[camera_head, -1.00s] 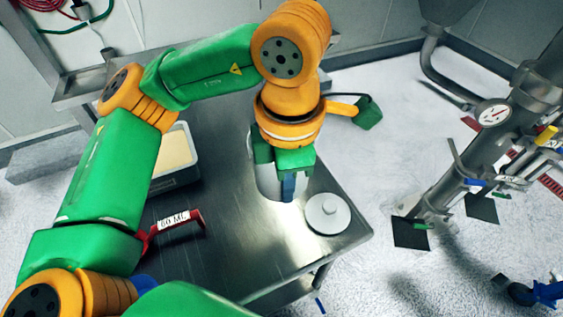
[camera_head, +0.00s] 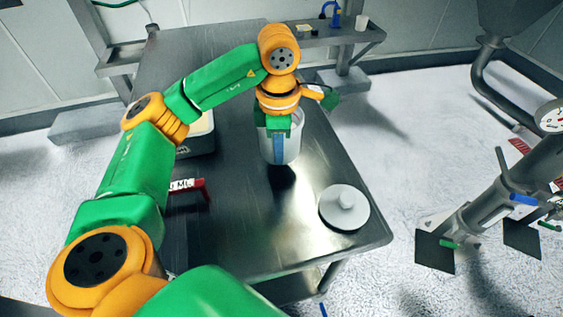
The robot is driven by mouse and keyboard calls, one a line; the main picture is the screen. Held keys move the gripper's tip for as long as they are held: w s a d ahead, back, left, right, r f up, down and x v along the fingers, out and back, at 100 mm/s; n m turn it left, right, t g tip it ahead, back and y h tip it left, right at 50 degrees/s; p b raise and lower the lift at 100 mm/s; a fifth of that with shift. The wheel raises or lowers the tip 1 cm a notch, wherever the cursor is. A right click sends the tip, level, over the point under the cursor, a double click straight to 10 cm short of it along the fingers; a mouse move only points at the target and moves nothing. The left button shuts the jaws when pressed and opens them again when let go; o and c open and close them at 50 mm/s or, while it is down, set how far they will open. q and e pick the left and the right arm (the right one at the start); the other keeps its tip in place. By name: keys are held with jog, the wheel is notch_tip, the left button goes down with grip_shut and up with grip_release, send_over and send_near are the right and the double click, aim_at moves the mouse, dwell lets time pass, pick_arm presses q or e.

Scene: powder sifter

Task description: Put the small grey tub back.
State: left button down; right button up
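The small grey tub (camera_head: 294,148), a pale round open vessel, is at my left gripper (camera_head: 279,150), over the middle of the metal table. One blue-faced finger lies against the tub's near side; the other finger is hidden. The gripper appears shut on the tub's wall. A dark patch on the table under the tub suggests it hangs a little above the surface. The tub's inside is mostly hidden by the gripper. My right gripper is not in view.
A round white lid with a knob (camera_head: 343,208) lies near the table's (camera_head: 245,225) right corner. A red-handled scoop (camera_head: 200,190) and a tray of pale yellow material (camera_head: 203,143) are at the left, partly behind my arm. A side shelf (camera_head: 330,38) stands at the back.

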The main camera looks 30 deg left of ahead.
pick_arm(q)
jog(key=shift+w+a+f+p, duration=0.2)
jog(key=shift+w+f+p, duration=0.3)
jog(key=shift+w+f, duration=0.4)
jog(key=shift+s+f, duration=0.15)
jog(key=shift+f, duration=1.4)
jog(key=shift+f, duration=0.2)
jog(key=c, duration=1)
grip_release()
jog(key=shift+r, duration=0.1)
jog(key=shift+c, duration=0.2)
